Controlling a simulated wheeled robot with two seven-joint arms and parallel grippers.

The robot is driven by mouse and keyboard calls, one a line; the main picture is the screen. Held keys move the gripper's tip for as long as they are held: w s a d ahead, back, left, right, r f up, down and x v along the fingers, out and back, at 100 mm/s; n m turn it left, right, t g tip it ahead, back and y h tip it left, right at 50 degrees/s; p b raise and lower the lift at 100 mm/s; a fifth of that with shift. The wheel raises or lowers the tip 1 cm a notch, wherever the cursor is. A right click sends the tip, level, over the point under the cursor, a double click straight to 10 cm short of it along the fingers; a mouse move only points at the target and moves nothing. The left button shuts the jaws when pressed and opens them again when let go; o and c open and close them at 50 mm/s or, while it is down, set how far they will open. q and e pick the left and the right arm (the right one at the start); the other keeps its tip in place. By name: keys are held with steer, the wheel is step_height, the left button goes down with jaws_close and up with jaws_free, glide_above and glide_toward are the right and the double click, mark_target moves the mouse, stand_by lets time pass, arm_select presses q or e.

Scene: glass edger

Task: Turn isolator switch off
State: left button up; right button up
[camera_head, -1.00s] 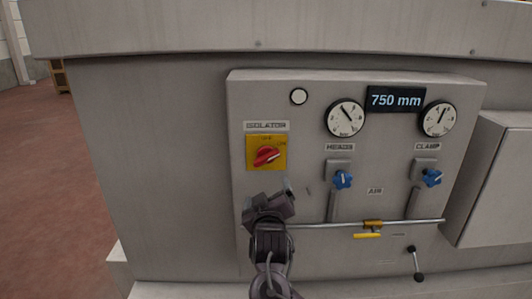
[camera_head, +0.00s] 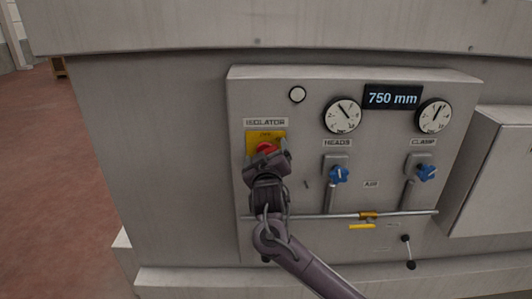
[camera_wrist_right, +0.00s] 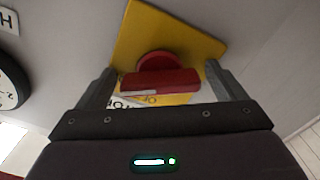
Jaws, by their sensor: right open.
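The isolator switch is a red rotary knob (camera_head: 266,148) on a yellow plate (camera_head: 279,137), under the ISOLATOR label (camera_head: 266,122) on the grey panel. My right gripper (camera_head: 267,161) is in front of the plate and hides the lower part of the knob. In the right wrist view the red knob (camera_wrist_right: 160,80) lies between the two open fingers (camera_wrist_right: 158,88), with a gap visible on each side. The yellow plate (camera_wrist_right: 190,38) is behind it. My left gripper is not in view.
The panel (camera_head: 310,110) also carries two dials (camera_head: 342,115), a 750 mm display (camera_head: 392,97) and two blue valve knobs (camera_head: 339,174). A horizontal pipe with a yellow lever (camera_head: 362,226) runs below. A box (camera_head: 495,170) juts out at the right.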

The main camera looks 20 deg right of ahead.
steer(key=c, duration=1)
steer(key=shift+o, duration=0.2)
steer(key=shift+n, duration=0.3)
steer(key=n, duration=1.1)
steer(key=shift+f, duration=0.1)
steer(key=shift+n, duration=0.3)
steer(key=o, duration=1)
steer(key=shift+c, duration=0.2)
